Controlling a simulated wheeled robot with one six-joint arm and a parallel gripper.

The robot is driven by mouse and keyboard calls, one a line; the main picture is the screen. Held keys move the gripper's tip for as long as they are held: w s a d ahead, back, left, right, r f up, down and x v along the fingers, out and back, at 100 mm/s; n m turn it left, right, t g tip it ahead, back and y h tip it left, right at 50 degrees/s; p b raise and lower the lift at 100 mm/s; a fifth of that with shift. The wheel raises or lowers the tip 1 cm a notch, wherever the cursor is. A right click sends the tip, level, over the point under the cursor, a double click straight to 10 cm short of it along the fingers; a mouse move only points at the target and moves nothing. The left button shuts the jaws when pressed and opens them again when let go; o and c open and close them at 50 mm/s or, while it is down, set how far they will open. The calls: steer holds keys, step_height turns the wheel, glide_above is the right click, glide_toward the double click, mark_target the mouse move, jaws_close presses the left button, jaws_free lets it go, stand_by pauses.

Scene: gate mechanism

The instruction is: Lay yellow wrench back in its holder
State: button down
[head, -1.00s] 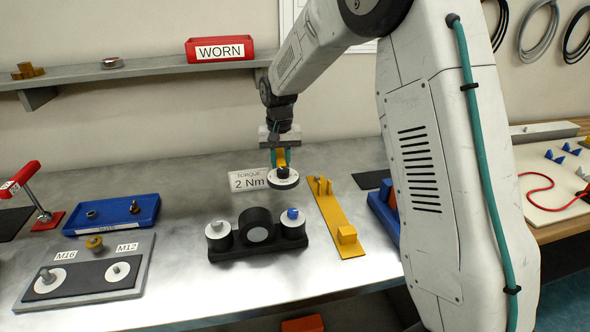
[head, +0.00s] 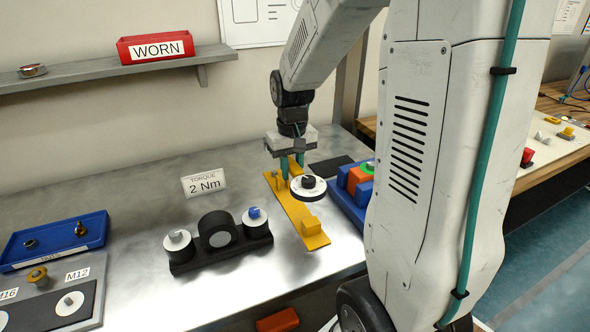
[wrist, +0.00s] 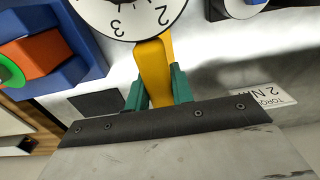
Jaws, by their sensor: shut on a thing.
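The yellow wrench, with a white numbered dial (head: 308,188), hangs from my gripper (head: 290,166). Its yellow handle (wrist: 154,72) is between the teal fingers (wrist: 158,90) in the wrist view, with the dial (wrist: 128,12) beyond them. A long yellow plate (head: 296,214) with upright prongs at its far end and a block (head: 311,226) at its near end looks like the holder. In the head view the wrench overlaps the far half of this plate and appears above it. The exact height gap cannot be told, and the dial hides part of the plate.
A blue stand (head: 345,205) with an orange block (head: 358,180) is close on the right. A black fixture with white discs (head: 218,238) stands on the left. The 2 Nm sign (head: 204,183) is behind it. Bare metal tabletop (head: 262,278) lies in front.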

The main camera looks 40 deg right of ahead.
steer(key=shift+s+d+f, duration=0.1)
steer(key=shift+s+d, duration=0.05)
steer(key=shift+s, duration=0.3)
steer(key=shift+s+f, duration=0.1)
steer(key=shift+f, duration=0.2)
glide_above(296, 208)
steer(key=shift+f, duration=2.3)
steer(key=shift+f, duration=0.85)
steer(key=shift+f, duration=1.05)
